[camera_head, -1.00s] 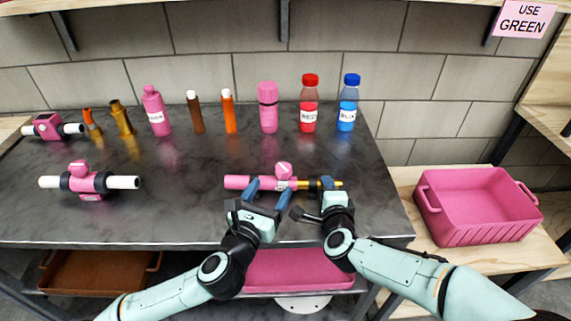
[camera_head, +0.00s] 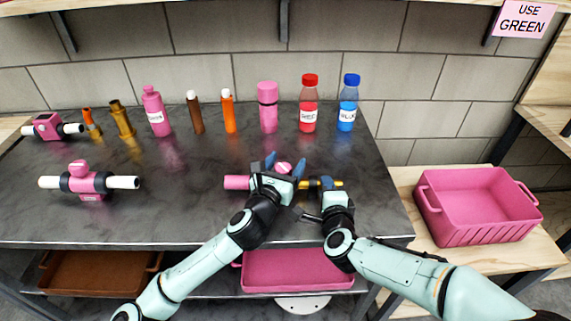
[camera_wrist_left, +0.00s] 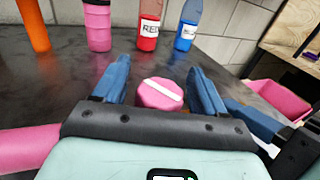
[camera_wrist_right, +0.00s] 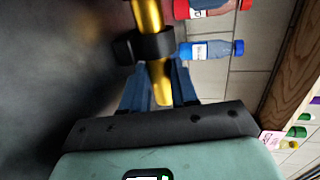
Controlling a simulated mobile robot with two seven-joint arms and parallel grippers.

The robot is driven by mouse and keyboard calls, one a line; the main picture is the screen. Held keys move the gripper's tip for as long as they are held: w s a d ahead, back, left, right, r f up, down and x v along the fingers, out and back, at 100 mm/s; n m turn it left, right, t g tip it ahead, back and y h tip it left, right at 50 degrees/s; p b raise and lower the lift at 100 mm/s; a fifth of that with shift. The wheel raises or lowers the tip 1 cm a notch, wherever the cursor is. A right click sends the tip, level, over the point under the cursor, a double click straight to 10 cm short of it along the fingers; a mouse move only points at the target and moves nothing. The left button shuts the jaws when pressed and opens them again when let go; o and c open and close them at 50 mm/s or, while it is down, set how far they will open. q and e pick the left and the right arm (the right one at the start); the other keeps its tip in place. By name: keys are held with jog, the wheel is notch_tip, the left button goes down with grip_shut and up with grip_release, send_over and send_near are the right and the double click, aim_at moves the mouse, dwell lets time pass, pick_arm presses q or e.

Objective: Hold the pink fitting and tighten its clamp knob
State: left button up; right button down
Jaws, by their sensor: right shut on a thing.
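The pink fitting lies on the dark table, its pink pipe end (camera_head: 236,182) showing left of my left gripper and a brass pipe (camera_wrist_right: 147,18) on its right. Its round pink clamp knob (camera_head: 283,168) has a white bar across the top, clear in the left wrist view (camera_wrist_left: 160,93). My left gripper (camera_head: 285,162) is open, with its blue fingers on either side of the knob and gaps showing. It hides the fitting's middle. My right gripper (camera_head: 328,184) is shut on the brass pipe near a black collar (camera_wrist_right: 153,46).
A second pink fitting with white pipe ends (camera_head: 88,183) lies left on the table, and another (camera_head: 50,127) behind it. Bottles, including red (camera_head: 308,105) and blue (camera_head: 347,105), line the back. A pink crate (camera_head: 480,205) stands right. The table's middle left is clear.

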pick_arm(q)
jog(key=c, duration=0.9)
jog(key=shift+m+h, duration=0.3)
jog(key=shift+h, duration=0.1)
jog(key=shift+m+g+h, duration=0.7)
jog(key=shift+g+h, duration=0.1)
jog(key=shift+h, duration=0.2)
jog(key=shift+s+d+f+m+g+h, duration=0.1)
jog(key=shift+d+m+g+h, duration=0.1)
jog(key=shift+m+g+h, duration=0.3)
jog(key=shift+s+d+m+g+h, duration=0.1)
jog(key=shift+d+m+g+h, duration=0.1)
jog(key=shift+m+g+h, duration=0.3)
jog(key=shift+m+h, duration=0.3)
jog(key=shift+h, duration=0.3)
jog(key=shift+a, duration=0.1)
